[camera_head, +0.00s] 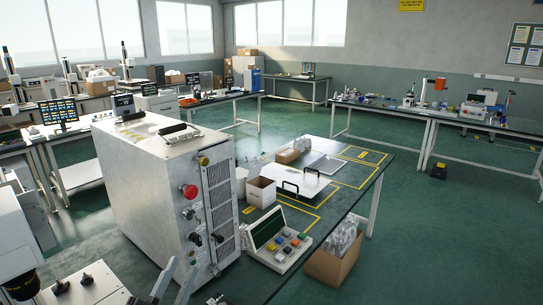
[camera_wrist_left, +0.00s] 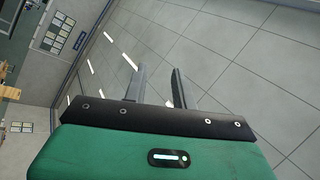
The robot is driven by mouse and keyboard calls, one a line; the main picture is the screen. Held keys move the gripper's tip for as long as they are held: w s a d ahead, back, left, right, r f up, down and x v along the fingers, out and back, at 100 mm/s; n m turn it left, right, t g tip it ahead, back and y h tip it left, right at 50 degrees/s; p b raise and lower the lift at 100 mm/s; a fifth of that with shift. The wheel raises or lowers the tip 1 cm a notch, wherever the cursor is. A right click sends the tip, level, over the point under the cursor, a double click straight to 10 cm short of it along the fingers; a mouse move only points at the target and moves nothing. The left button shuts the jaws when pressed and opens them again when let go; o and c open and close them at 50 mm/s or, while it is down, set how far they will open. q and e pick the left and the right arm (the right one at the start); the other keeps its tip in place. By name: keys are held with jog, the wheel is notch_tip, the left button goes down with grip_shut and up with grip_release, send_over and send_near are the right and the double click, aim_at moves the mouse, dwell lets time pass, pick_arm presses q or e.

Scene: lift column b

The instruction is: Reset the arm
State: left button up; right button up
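My left gripper (camera_head: 178,272) shows at the bottom edge of the head view, in front of a large light-grey metal cabinet. Its two grey fingers point up and stand apart. In the left wrist view the fingers of the same gripper (camera_wrist_left: 156,80) are also apart, with nothing between them. Behind them are ceiling tiles and light strips, so the wrist camera looks upward. My right gripper is in neither view.
The grey cabinet (camera_head: 160,185) with a red button stands close by. To its right, a table (camera_head: 345,195) holds a control box (camera_head: 278,240), a white panel (camera_head: 293,184) and small boxes. A cardboard box (camera_head: 333,262) sits below.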

pick_arm(q)
jog(key=s+a+f+n+g+y, duration=0.1)
jog(key=a+f+n+g+y, duration=0.35)
jog(key=f, duration=0.45)
jog(key=s+a+f+n+g+y, duration=0.2)
jog(key=a+f+n+g+y, duration=0.25)
jog(key=f, duration=0.45)
jog(key=s+d+f+n+g+h, duration=0.25)
jog(key=s+f+g, duration=0.75)
jog(key=s+f, duration=0.6)
notch_tip(320, 180, down, 31)
jog(key=s+g, duration=0.1)
jog(key=s, duration=0.1)
jog(key=s+a+f, duration=0.1)
jog(key=s+f, duration=0.7)
jog(key=s, duration=0.1)
jog(key=s+a+f+g+p, duration=0.1)
jog(key=s+a+f, duration=0.1)
jog(key=s+f, duration=0.7)
jog(key=shift+s+a, duration=0.15)
jog(key=shift+a, duration=0.15)
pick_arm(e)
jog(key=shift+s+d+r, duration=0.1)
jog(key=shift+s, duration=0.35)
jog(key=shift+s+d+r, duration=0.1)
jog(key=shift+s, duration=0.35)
